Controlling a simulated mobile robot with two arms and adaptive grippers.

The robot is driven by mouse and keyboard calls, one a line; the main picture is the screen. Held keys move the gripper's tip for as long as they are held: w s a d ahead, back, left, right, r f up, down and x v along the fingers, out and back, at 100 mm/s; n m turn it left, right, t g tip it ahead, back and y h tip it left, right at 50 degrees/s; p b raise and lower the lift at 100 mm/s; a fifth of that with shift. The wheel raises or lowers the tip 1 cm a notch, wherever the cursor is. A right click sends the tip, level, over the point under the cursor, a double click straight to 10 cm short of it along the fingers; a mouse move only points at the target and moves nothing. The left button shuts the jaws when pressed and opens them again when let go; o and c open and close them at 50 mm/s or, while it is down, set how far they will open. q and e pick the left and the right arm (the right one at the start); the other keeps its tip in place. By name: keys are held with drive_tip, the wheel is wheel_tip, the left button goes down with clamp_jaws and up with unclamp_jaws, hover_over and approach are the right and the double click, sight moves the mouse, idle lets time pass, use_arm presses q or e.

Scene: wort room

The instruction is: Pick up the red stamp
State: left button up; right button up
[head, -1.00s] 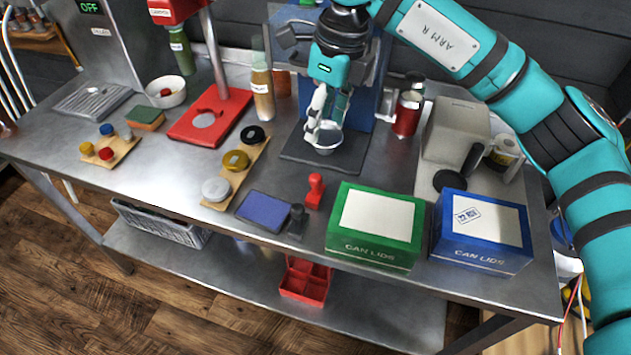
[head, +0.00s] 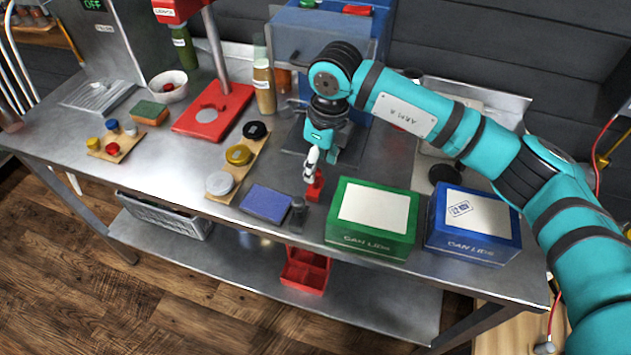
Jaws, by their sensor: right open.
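The red stamp (head: 315,188) stands on the steel table, left of the green box and right of the blue ink pad. My right gripper (head: 313,172) is right over the stamp, pointing down. Its fingers are at the stamp's upper part and hide its top. The gripper is open. I cannot tell whether the fingers touch the stamp. My left gripper is not in view.
A dark stamp (head: 298,208) stands close to the left, beside the blue ink pad (head: 266,203). The green can lids box (head: 372,244) is close on the right, with a blue can lids box (head: 470,250) beyond it. The table's front edge is near.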

sight(315, 182)
drive_tip(key=f, duration=0.1)
drive_tip(key=f+p, duration=0.1)
drive_tip(key=f, duration=0.1)
drive_tip(key=shift+w+a+f+p, duration=0.3)
drive_tip(key=shift+w+a, duration=0.05)
drive_tip(key=shift+f, duration=0.4)
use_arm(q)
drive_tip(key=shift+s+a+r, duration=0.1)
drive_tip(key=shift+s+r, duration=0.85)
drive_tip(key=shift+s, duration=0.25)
use_arm(e)
drive_tip(key=shift+c, duration=0.2)
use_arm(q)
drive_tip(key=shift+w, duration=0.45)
use_arm(e)
clamp_jaws()
